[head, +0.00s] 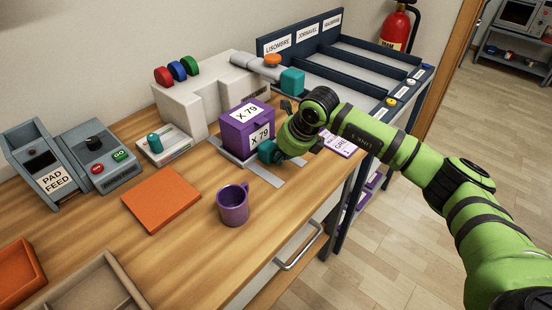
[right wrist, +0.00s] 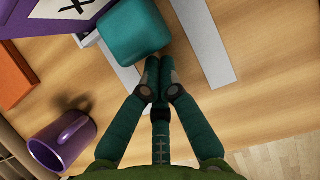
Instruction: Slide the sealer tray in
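The sealer tray (head: 224,154) is a thin grey plate at the front of the beige sealer (head: 178,104). A purple box (head: 237,138) marked X 79 stands on it. The tray's teal block-like handle (head: 267,152) faces the front; it also shows in the right wrist view (right wrist: 134,33). My right gripper (right wrist: 159,62) is shut and empty, its fingertips together right by the handle. I cannot tell whether they touch it. In the head view the green arm and wrist partly hide this spot. My left gripper is not in view.
Grey strips (head: 265,174) run along the table by the tray. A lever with a teal block (head: 292,80) is at the sealer's right. Dark bins (head: 350,65) stand behind.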

